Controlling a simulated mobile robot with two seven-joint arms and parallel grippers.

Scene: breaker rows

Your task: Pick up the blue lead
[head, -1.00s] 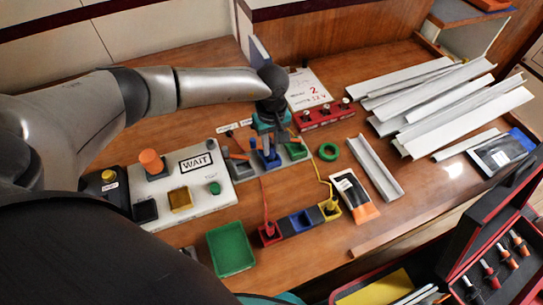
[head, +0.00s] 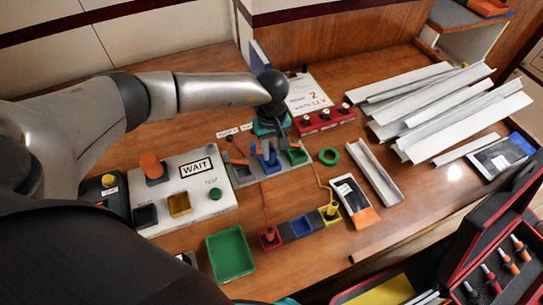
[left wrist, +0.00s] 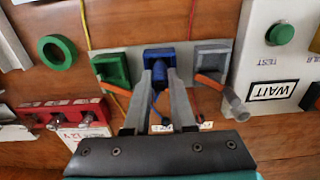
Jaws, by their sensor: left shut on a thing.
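The blue lead (left wrist: 157,84) stands at the blue socket (left wrist: 159,53), the middle one of three on a grey block (left wrist: 133,54). My left gripper (left wrist: 164,72) points down at this socket and is shut on the lead, with one finger on each side. In the head view the left gripper (head: 266,148) is over the same blue socket, and its wrist and fingers hide most of the lead. I cannot tell whether the plug's lower end is still inside the socket. My right gripper is in neither view.
Beside it are a green socket (left wrist: 112,69) and a grey socket (left wrist: 212,60) with orange levers near them. A white WAIT panel (head: 215,188), a red terminal block (head: 325,118) and a green ring (head: 328,156) stand close. Red and yellow leads run to a lower block (head: 283,234).

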